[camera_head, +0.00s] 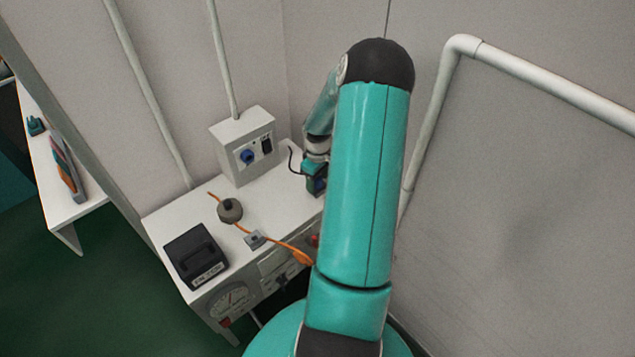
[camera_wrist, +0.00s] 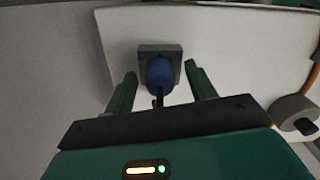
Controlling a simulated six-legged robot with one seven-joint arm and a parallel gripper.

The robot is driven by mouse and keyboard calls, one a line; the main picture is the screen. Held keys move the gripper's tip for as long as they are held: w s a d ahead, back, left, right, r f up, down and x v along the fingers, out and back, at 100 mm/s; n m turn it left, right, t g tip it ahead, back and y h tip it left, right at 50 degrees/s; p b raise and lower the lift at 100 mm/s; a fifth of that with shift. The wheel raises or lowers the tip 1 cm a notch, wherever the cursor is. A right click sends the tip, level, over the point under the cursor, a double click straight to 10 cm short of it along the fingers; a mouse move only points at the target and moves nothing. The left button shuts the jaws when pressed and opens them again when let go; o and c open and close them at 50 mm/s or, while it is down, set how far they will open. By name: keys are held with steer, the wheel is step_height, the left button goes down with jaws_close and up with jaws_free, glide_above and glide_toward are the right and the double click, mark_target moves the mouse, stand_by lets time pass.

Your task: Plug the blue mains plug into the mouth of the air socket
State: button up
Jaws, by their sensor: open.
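The blue mains plug (camera_wrist: 160,74) stands in a grey square holder (camera_wrist: 146,50) on the white bench top in the wrist view. A dark lead comes out of its near end. My gripper (camera_wrist: 160,80) is open, with one green finger on each side of the plug and gaps showing between. In the head view my gripper (camera_head: 315,180) is over the right end of the bench, partly hidden by my arm. A blue round socket (camera_head: 248,157) sits on the front of a white wall box (camera_head: 233,135); I cannot tell whether it is the air socket.
The white bench (camera_head: 180,207) carries a black labelled box (camera_head: 196,256), a grey round weight (camera_head: 230,210) and a small grey block (camera_head: 255,239). An orange cable (camera_head: 285,247) runs across it. A black switch (camera_head: 266,146) is beside the blue socket. A pale pipe rail (camera_head: 560,88) stands at right.

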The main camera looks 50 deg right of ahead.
steer(key=shift+f, duration=0.2)
steer(key=c, duration=1.1)
steer(key=shift+r, duration=0.1)
